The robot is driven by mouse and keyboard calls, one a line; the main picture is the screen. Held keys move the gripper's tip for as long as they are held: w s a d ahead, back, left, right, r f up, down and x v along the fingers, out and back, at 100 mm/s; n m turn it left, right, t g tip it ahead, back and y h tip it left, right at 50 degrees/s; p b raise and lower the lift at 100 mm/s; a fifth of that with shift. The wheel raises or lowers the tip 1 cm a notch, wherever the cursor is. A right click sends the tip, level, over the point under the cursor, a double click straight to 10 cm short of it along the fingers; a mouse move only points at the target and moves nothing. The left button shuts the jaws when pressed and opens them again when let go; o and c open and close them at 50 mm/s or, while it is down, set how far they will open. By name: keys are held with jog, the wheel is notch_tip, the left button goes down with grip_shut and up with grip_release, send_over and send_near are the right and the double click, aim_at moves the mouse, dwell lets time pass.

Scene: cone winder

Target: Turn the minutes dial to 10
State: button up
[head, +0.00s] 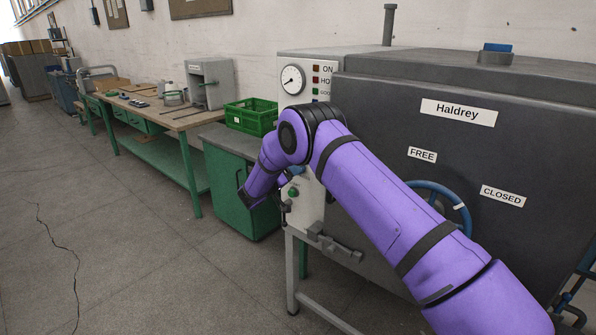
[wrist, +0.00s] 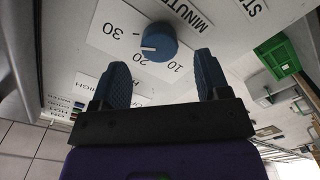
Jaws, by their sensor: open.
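The minutes dial (wrist: 159,42) is a round blue knob with a white pointer line, under the word MINUTES on a pale panel in the wrist view. Its printed marks 10, 20 and 30 show around it. The pointer faces left in that view, between 20 and 30 and seemingly nearer 20. My gripper (wrist: 160,60) is open, its two blue fingers apart with the knob ahead of the gap between them. The fingers do not appear to touch the knob. In the head view my purple arm hides the dial.
The Haldrey machine (head: 456,155) stands right, with a blue handwheel (head: 440,198) beside my arm. A round gauge (head: 292,80) is on its control panel. A green crate (head: 251,116) sits on a cabinet left of it. Floor at left is clear.

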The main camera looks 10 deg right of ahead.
jog(key=shift+x, duration=2.35)
jog(key=c, duration=0.9)
